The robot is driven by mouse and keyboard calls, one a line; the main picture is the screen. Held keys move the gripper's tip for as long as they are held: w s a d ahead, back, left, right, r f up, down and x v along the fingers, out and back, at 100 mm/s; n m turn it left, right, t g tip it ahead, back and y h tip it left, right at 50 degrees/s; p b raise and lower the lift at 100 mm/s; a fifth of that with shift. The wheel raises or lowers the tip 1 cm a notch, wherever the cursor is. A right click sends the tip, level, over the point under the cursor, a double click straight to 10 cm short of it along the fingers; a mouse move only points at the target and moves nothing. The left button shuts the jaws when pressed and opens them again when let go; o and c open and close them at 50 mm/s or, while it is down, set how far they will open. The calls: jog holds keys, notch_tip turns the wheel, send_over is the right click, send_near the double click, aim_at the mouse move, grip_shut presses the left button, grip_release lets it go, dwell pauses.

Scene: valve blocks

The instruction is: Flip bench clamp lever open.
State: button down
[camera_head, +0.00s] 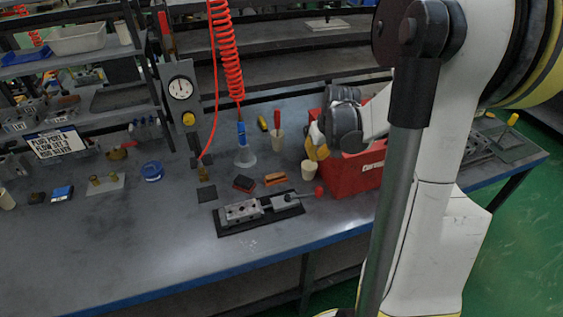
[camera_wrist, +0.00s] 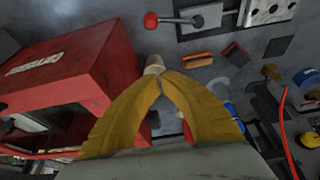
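The bench clamp (camera_head: 242,212) lies on a dark plate on the bench. Its lever (camera_head: 297,197) lies low, sticking out to the right and ending in a red ball knob (camera_head: 319,191). In the wrist view, the clamp body (camera_wrist: 262,10) is cut off at the top edge, and the lever (camera_wrist: 180,20) points left to the red knob (camera_wrist: 151,20). My gripper (camera_head: 316,145) hangs beside the red box, above and behind the knob in the head view.
A red toolbox (camera_head: 355,172) stands right of the clamp, close to my gripper. A red coiled hose (camera_head: 222,50) hangs above. The bench front left is clear.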

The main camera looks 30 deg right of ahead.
jog(key=shift+s+d+f, duration=0.15)
jog(key=shift+d+f, duration=0.25)
jog(key=shift+f, duration=0.4)
jog(key=b+x, duration=0.4)
jog(key=x, duration=0.6)
jog(key=shift+a+f, duration=0.1)
jog(key=shift+f, duration=0.05)
jog(key=s, duration=0.1)
jog(key=s+a, duration=0.1)
jog(key=s, duration=0.1)
jog(key=shift+s+b, duration=0.1)
jog(key=shift+b, duration=0.25)
jog(key=shift+s, duration=0.3)
jog(key=shift+s, duration=0.15)
